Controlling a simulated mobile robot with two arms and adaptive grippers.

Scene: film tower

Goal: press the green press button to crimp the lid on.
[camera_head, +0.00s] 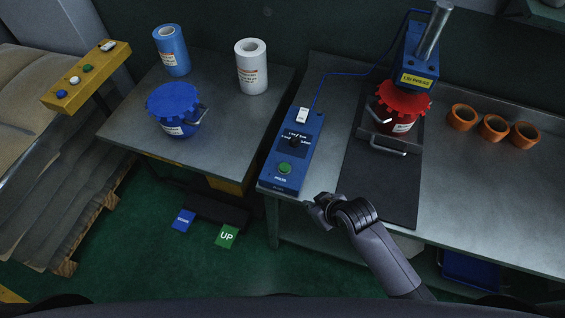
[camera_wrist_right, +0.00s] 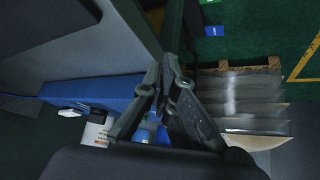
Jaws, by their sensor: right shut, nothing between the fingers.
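The green press button (camera_head: 285,168) is on the near end of a blue control box (camera_head: 297,140), which also carries a dark dial and a white switch. A red bucket (camera_head: 393,122) with a red toothed lid (camera_head: 403,98) stands under the blue lid press (camera_head: 420,68). My right gripper (camera_head: 314,205) is shut and empty, just right of and nearer than the box's near end, apart from the button in the picture. In the right wrist view the shut fingers (camera_wrist_right: 165,65) show, with the blue box (camera_wrist_right: 90,92) beside them; the button is hidden there. My left gripper is not in view.
A black tray with a metal handle (camera_head: 388,146) lies under the red bucket. Several orange rings (camera_head: 493,127) sit at the right. A blue bucket (camera_head: 174,112), a blue roll (camera_head: 171,50) and a white roll (camera_head: 251,66) stand on the left table. Floor pedals (camera_head: 227,236) lie below.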

